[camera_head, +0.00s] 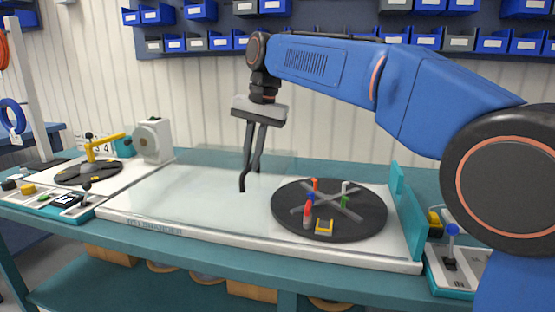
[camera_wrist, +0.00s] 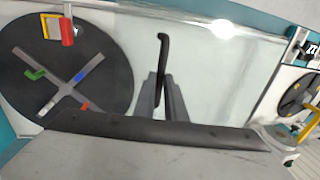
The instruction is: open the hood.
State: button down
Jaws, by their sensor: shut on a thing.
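The hood (camera_head: 180,185) looks like a clear, glassy panel over the white machine bed, and its outline is faint. It also shows in the wrist view (camera_wrist: 215,75) as a pale pane with a bright reflection. A black bent handle (camera_wrist: 163,48) stands out between the fingers of my gripper (camera_wrist: 161,82). In the head view, my gripper (camera_head: 253,165) points down, its fingers close together around the dark handle (camera_head: 242,183), left of the black turntable. Its fingers are shut on the handle. How far the hood is raised, I cannot tell.
The black turntable (camera_head: 365,215) carries a grey cross with coloured pegs and a yellow block. A teal upright plate (camera_head: 407,212) stands to its right. On the left are a small reel plate with a yellow arm (camera_head: 95,150) and a switch panel (camera_head: 65,198). Blue bins hang behind.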

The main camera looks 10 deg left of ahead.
jog(key=shift+a, duration=3.15)
jog(key=c, duration=1.8)
grip_release()
jog(key=shift+d, duration=0.1)
